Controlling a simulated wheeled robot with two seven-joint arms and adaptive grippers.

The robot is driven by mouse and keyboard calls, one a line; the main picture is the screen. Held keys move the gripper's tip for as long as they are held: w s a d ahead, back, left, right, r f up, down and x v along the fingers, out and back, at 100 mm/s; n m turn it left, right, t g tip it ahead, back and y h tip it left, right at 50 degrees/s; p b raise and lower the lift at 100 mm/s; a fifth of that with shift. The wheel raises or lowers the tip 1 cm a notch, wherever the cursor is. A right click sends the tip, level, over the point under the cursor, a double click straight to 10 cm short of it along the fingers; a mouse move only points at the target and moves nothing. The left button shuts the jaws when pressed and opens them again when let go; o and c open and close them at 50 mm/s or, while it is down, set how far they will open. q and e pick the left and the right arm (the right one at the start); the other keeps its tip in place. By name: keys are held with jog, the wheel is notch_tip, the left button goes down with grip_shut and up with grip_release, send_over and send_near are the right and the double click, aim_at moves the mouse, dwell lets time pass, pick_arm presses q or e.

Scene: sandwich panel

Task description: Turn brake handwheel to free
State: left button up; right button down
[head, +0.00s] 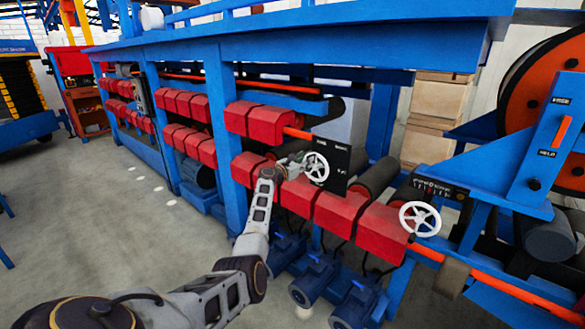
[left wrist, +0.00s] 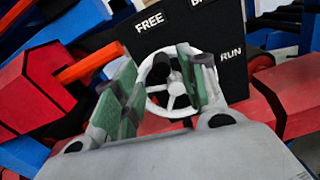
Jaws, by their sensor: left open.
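The white spoked handwheel (head: 317,168) stands in front of a black panel (head: 336,152) on the blue and red machine. My left gripper (head: 291,164) is just left of this wheel in the head view, with its fingers open. In the left wrist view the handwheel (left wrist: 174,86) shows between the two green-padded fingers, and the right finger covers part of its rim. I cannot tell whether either finger touches it. The panel (left wrist: 213,50) reads FREE at upper left and RUN at right; another label is cut off. My right gripper is not in view.
A second white handwheel (head: 420,219) sits lower right. An orange bar (left wrist: 89,62) sticks out left of the panel. Red housings (head: 340,215) lie below and beside my gripper. Blue motors (head: 315,277) stand under them. The grey floor (head: 130,235) at left is mostly clear.

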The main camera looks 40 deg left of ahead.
pick_arm(q)
jog(key=s, duration=0.7)
jog(key=shift+s+a, duration=0.25)
jog(key=shift+s, duration=0.1)
jog(key=shift+m, duration=0.4)
dwell(0.6)
